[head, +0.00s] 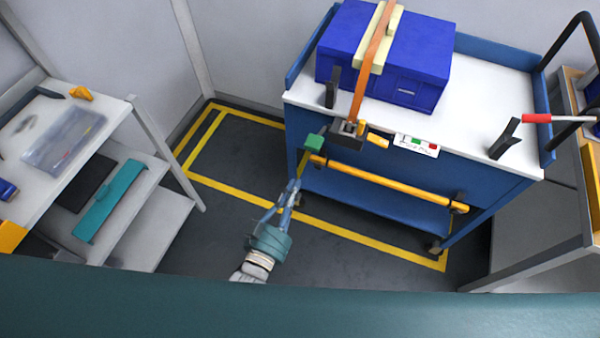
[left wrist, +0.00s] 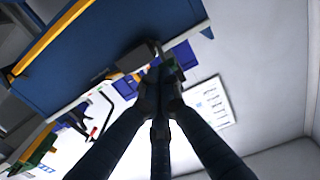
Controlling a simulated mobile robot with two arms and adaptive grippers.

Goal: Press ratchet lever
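An orange strap (head: 373,60) runs over the blue case (head: 421,56) on the cart and down to a dark ratchet (head: 346,134) at the cart's front edge. A yellow-orange handle (head: 377,140) sticks out to its right. A green block (head: 314,142) sits just left of the ratchet, with a thin yellow piece running down toward my left gripper (head: 298,187). That gripper is below and left of the ratchet, pointing up at it. In the left wrist view its dark fingers (left wrist: 160,82) come close together near a dark part and a bit of green. Whether they hold anything is unclear. My right gripper is out of view.
The blue cart has a white top (head: 480,100), black upright brackets and a yellow push bar (head: 390,186) below the ratchet. A shelf unit (head: 122,118) stands at the left, another bench at the right.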

